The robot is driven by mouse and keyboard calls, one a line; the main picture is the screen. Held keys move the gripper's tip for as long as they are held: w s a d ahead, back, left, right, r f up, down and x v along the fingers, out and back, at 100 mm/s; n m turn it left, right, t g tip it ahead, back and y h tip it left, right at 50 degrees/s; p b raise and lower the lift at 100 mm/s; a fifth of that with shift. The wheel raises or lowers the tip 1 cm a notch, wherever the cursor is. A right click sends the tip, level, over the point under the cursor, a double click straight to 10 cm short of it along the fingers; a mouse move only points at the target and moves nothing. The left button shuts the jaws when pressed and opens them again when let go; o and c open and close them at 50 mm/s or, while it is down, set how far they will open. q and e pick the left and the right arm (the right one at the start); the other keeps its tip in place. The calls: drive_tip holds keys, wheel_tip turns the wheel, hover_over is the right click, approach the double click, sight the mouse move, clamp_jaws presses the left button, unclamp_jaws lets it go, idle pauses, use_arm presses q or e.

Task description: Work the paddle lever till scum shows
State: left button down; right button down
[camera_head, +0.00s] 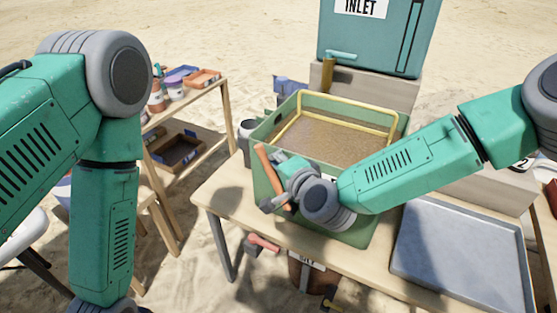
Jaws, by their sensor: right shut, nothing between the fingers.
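A green open-topped tank (364,229) stands on the wooden table and holds brownish, speckled liquid (335,140). I cannot tell whether any of its surface is scum. A yellow bar frame (345,103) runs around the inside of the tank top. An orange-brown lever (263,160) stands tilted at the tank's near left corner. My right gripper (270,188) is shut and empty, right beside the lever and partly over it. I cannot tell whether they touch. My right forearm hides part of the tank's right side. My left arm hangs at the left, its gripper out of view.
A grey tray (460,255) lies at the table's right. A teal INLET tank (380,35) stands behind on a block. A red handle (263,243) and a brown bucket (308,275) are below the front edge. A wooden shelf (198,150) with jars and trays stands left.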

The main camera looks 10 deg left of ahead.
drive_tip(key=shift+s+a, duration=0.2)
drive_tip(key=shift+a, duration=0.1)
drive_tip(key=v, duration=1.2)
drive_tip(key=shift+w+d, duration=0.25)
drive_tip(key=shift+d, duration=0.15)
drive_tip(key=shift+a+f, duration=0.1)
drive_tip(key=shift+a, duration=0.1)
